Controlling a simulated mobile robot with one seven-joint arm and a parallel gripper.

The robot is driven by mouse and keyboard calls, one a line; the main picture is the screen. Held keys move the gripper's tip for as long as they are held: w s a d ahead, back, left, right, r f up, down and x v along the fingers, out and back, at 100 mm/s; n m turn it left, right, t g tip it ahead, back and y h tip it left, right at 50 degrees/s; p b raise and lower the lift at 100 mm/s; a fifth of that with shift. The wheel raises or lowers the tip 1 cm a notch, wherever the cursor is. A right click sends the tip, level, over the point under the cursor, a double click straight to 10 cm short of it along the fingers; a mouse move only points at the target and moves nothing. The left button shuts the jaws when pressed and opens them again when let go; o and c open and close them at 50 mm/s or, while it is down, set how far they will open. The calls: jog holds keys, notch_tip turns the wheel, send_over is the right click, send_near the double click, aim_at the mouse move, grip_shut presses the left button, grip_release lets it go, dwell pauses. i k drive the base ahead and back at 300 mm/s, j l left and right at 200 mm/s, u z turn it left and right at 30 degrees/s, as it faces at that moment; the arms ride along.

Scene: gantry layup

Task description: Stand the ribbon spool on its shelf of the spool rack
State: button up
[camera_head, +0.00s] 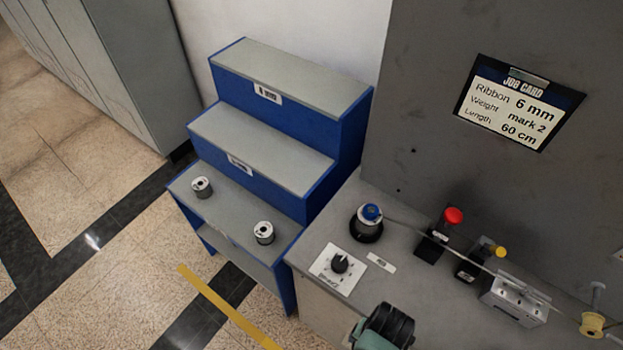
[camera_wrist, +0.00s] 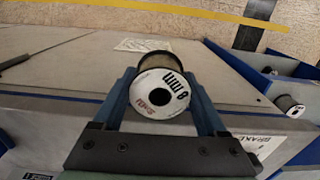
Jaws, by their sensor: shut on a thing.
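The ribbon spool (camera_wrist: 150,97) is in the wrist view, its white end face towards the camera, with a dark centre hole and print that appears to read 8 mm. My gripper (camera_wrist: 159,78) is shut on it, with one blue finger on each side. The stepped blue spool rack (camera_head: 347,133) stands at the middle left of the head view, with three grey shelves: top (camera_head: 300,72), middle (camera_head: 262,150) and lowest (camera_head: 228,208). Each has a front label too small to read surely. The held spool cannot be made out in the head view.
Two spools stand on the lowest shelf, left (camera_head: 202,187) and right (camera_head: 264,232). The top and middle shelves are bare. The grey bench (camera_head: 400,270) adjoins the rack, with a brake knob (camera_head: 340,263) and a blue-topped post (camera_head: 368,222). A job card (camera_head: 517,103) reads 6 mm.

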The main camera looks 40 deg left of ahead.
aim_at(248, 60)
jog(key=j+u, duration=0.15)
jog(key=j, duration=0.35)
jog(key=i+j+u, duration=0.2)
jog(key=j, duration=0.3)
jog(key=j+u, duration=0.15)
jog(key=j, duration=0.35)
